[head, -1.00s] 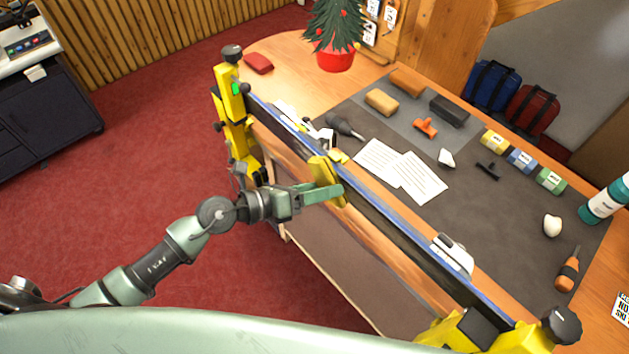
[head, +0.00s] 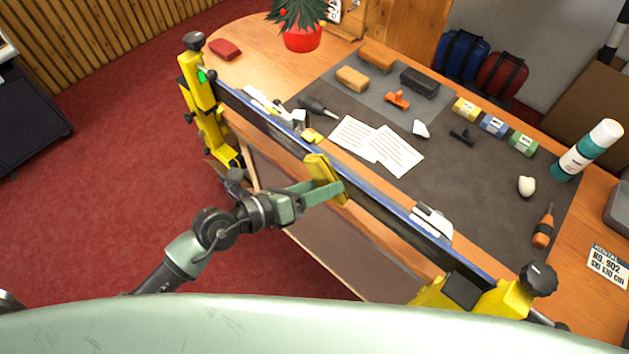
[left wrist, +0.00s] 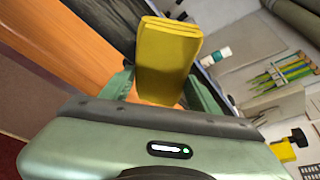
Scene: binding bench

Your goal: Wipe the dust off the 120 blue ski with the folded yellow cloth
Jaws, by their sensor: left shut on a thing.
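The blue ski (head: 383,205) is held on edge along the bench front between two yellow clamps. Its thin upper edge is blue and the side facing me is dark. My left gripper (head: 327,191) is shut on the folded yellow cloth (head: 317,170). The cloth is held upright at the ski's near side, around mid-length, and hides a short piece of it. I cannot tell if it touches. In the left wrist view the cloth (left wrist: 168,60) stands between the green fingers, beside the dark ski. Dust is too small to make out. My right gripper is not in view.
The far clamp (head: 205,110) and near clamp (head: 480,297) stand at the ski's ends. White binding parts (head: 432,222) lie just behind the ski. Paper sheets (head: 378,146), a screwdriver (head: 543,227) and a bottle (head: 588,150) are on the bench.

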